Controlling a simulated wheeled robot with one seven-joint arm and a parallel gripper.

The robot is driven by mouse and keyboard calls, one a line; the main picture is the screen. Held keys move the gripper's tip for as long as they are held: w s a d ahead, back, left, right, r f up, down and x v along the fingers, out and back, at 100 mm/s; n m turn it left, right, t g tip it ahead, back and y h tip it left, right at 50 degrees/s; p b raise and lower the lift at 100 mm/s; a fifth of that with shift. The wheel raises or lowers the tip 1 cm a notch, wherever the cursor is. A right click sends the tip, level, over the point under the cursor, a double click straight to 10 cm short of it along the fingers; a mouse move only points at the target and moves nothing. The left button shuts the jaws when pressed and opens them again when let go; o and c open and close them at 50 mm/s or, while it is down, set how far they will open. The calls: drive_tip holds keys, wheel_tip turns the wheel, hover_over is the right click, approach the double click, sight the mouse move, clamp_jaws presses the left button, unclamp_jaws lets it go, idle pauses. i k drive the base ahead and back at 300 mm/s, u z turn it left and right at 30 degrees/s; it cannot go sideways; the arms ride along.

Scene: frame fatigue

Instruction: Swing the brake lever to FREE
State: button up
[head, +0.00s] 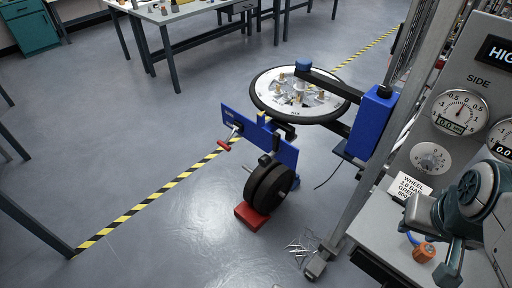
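The brake lever (233,134) is a thin rod with a red grip (223,145), on the front of a blue panel (266,143) in the middle of the head view. The rod leans down and left from its pivot. Small markings on the panel are too small to read, so I cannot tell which position the lever is at. My dark teal arm shows at the lower right, over the grey bench and far from the lever. I cannot make out its fingertips or whether they hold anything.
A spoked wheel (268,106) lies flat in a blue stand (372,121) behind the panel. Black discs (268,186) stand by a red block (250,216) below it. A metal post (385,140) and gauge panel (476,84) stand at right. Floor left of the lever is clear.

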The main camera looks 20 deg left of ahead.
sight(224, 145)
drive_tip(key=u, duration=1.7)
drive_tip(key=k, duration=0.45)
drive_tip(key=u, duration=0.6)
drive_tip(key=k, duration=0.9)
drive_tip(key=i, duration=0.35)
drive_tip(key=z, duration=0.85)
drive_tip(key=i, duration=1.5)
drive_tip(key=u, duration=0.6)
